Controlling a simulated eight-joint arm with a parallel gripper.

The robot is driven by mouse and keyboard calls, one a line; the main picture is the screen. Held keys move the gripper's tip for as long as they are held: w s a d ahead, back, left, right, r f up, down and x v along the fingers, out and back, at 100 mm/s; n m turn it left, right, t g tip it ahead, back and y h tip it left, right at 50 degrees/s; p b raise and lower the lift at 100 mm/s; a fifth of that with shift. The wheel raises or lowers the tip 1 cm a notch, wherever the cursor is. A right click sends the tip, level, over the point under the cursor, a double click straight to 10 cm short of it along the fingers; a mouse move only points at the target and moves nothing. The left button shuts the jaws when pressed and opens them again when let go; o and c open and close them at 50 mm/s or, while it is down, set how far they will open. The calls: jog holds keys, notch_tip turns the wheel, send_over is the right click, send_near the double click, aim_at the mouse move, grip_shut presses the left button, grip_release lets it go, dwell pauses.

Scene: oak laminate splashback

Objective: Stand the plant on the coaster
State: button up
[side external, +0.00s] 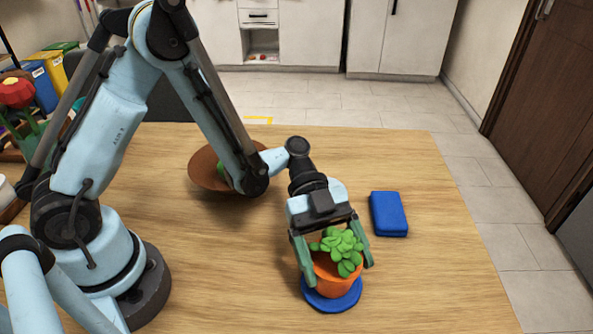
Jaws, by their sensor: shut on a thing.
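The plant (341,250) is a green succulent in an orange pot (337,278). It is upright over the round blue coaster (329,302), whose rim shows around the lower part of the pot. Whether the pot's base touches the coaster cannot be told from this view. My gripper (334,262) points down with its green fingers on either side of the pot, shut on it.
A blue rectangular block (388,214) lies to the right of my gripper. The wooden table (440,280) is clear at the right.

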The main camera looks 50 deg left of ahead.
jog(key=shift+f, duration=0.25)
jog(key=o, duration=1.1)
jog(key=shift+r, duration=0.15)
jog(key=a+r+n+t+y, duration=0.3)
jog(key=a+n+t+y, duration=0.1)
jog(key=a+n, duration=0.3)
jog(key=w+a+r+n+t+y, duration=0.1)
jog(key=a+r+n+t+y, duration=0.2)
jog(key=a+n, duration=0.4)
jog(key=a+r+n+t+y, duration=0.3)
jog(key=a+n+t+y, duration=0.2)
jog(key=a+n, duration=0.3)
jog(key=shift+w+n+t+y, duration=0.2)
jog(key=shift+n+t+y, duration=0.1)
jog(key=shift+y, duration=0.1)
